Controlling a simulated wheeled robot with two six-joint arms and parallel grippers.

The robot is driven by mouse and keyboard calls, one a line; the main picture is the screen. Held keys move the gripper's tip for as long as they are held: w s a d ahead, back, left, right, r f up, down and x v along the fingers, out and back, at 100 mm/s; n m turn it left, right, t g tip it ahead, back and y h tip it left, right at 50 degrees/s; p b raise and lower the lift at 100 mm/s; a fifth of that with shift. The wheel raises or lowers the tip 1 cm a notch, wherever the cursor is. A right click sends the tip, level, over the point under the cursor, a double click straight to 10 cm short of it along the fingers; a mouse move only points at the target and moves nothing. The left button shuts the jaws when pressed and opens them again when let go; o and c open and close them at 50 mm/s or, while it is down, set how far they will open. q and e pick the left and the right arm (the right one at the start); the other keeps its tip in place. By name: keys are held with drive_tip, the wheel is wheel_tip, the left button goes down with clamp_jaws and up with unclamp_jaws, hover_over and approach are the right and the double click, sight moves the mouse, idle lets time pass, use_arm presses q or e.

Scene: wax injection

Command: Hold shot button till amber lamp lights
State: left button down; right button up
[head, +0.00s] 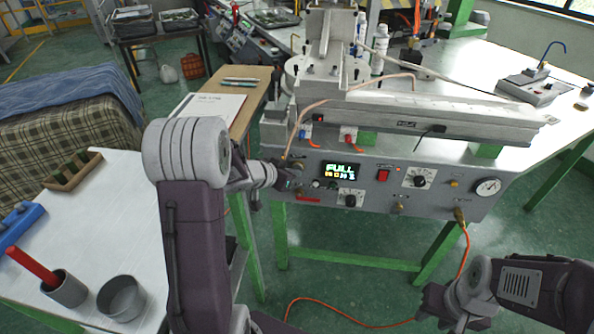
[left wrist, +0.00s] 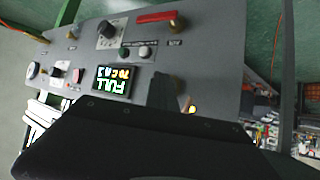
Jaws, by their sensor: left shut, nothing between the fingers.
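The grey wax injector's front panel (head: 430,193) faces me in the head view. Its display (head: 341,171) reads FULL in green, with smaller amber characters below. My left gripper (head: 290,179) is shut and empty at the panel's left part, left of the display; contact is not clear. In the left wrist view its dark fingers (left wrist: 166,92) stand before the panel beside the display (left wrist: 116,80). A small yellow-amber glow (left wrist: 192,109) shows next to them, partly hidden. A green button (left wrist: 125,57) is uncovered. My right gripper (head: 446,304) hangs low at right, away from the panel; its fingers are unclear.
An orange hose (head: 463,250) hangs below. A white table (head: 95,220) with cups stands at left.

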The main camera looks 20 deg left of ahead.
use_arm(q)
drive_tip(key=shift+s+d, duration=0.2)
drive_tip(key=shift+s, duration=0.7)
drive_tip(key=shift+s, duration=0.1)
drive_tip(key=s, duration=0.2)
drive_tip(key=s+d, duration=0.1)
drive_tip(key=s, duration=0.1)
drive_tip(key=shift+s, duration=0.35)
drive_tip(key=shift+d, duration=0.1)
